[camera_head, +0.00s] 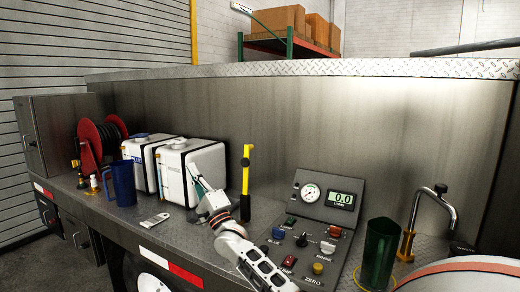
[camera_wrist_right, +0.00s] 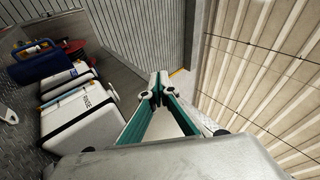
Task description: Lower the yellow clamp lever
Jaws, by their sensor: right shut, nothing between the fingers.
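The yellow clamp lever (camera_head: 246,168) stands upright on the steel counter, with a black lower part, left of the control panel. It does not show in the right wrist view. My right gripper (camera_head: 194,169) is left of the lever, in front of the white tanks, pointing up and apart from the lever. In the right wrist view its green-sided fingers (camera_wrist_right: 155,88) meet at the tips with nothing between them. My left gripper is not in view.
A control panel (camera_head: 332,204) with gauge and knobs sits right of the lever. A green cup (camera_head: 380,250) and a curved metal spout (camera_head: 420,205) stand further right. White tanks (camera_head: 206,162), a blue jug (camera_head: 123,184) and a red hose reel (camera_head: 90,140) are left. A steel wall rises behind.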

